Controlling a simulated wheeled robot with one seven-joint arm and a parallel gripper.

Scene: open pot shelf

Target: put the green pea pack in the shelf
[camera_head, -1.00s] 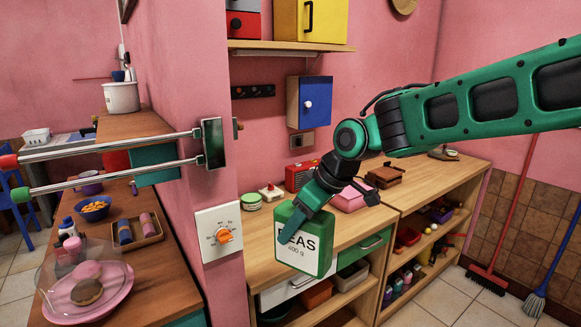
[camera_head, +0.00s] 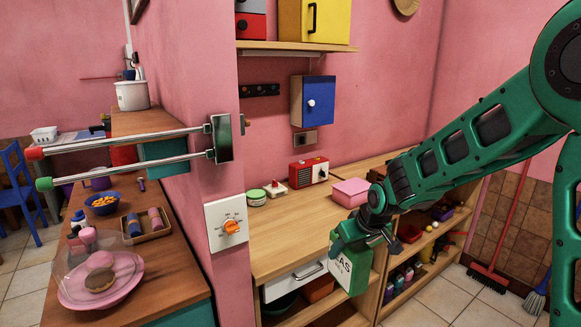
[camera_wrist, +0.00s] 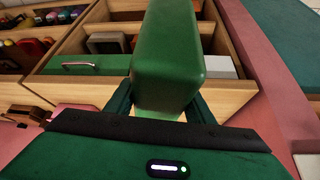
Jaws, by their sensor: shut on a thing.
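The green pea pack (camera_head: 352,268), with a white label reading "EAS", hangs from my gripper (camera_head: 362,238) in the head view. It is in front of the wooden shelf unit (camera_head: 285,229), slightly tilted and below the worktop edge. My gripper is shut on it. In the wrist view the pack (camera_wrist: 168,55) fills the middle between the two dark fingers (camera_wrist: 163,104), and it hides part of the shelf behind. The shelf unit has open compartments; the wrist view shows several of them (camera_wrist: 108,62) beyond the pack.
A white drawer front (camera_head: 293,281) sits at the unit's left, above bins including an orange one (camera_head: 319,289). The right-hand compartments hold several bottles (camera_head: 403,277). A pink box (camera_head: 351,192) and red radio (camera_head: 308,171) stand on top. A wall with a dial (camera_head: 230,227) borders the left.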

